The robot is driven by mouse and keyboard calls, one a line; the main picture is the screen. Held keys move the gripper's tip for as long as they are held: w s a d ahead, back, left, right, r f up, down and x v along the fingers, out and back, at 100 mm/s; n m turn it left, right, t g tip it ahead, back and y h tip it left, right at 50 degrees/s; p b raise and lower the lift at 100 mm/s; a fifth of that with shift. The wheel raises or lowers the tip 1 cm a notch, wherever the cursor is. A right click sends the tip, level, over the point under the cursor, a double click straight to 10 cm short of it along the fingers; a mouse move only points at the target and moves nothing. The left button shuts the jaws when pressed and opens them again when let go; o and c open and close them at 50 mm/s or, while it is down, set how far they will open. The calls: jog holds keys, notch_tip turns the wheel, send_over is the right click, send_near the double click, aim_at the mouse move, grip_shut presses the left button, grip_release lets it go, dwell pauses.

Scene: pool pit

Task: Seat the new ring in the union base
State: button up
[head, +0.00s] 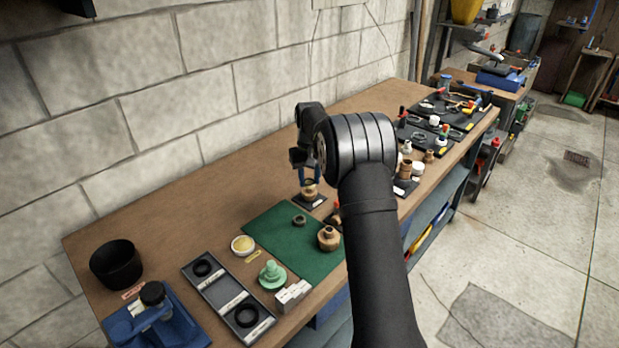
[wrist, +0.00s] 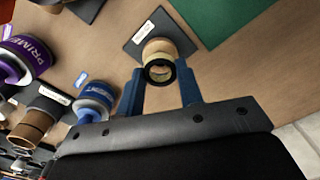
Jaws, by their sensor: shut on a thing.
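The union base (head: 310,194) is a tan-brass round fitting standing on a small dark labelled plate (head: 318,203) on the bench. It also shows in the wrist view (wrist: 157,45). My gripper (head: 310,179) points down over it, its blue fingers shut on the new ring (wrist: 160,77), a thin dark ring. In the wrist view the ring overlaps the near end of the base, with tan showing through its opening. I cannot tell whether the ring touches the base or sits in it. In the head view the ring is too small to make out.
A green mat (head: 270,233) holds a brass fitting (head: 328,239) and a dark nut-like part (head: 299,221). A tray (head: 222,292) with two black rings, a yellow tin (head: 243,245) and a black cup (head: 116,264) stand nearer. Primer and other containers (wrist: 25,62) crowd one side.

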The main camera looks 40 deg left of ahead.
jog(key=shift+f, duration=0.15)
dwell(0.5)
jog(key=shift+f, duration=0.75)
jog(key=shift+f, duration=0.15)
jog(key=o, duration=1.4)
jog(key=shift+r, duration=4)
jog(key=shift+f, duration=0.1)
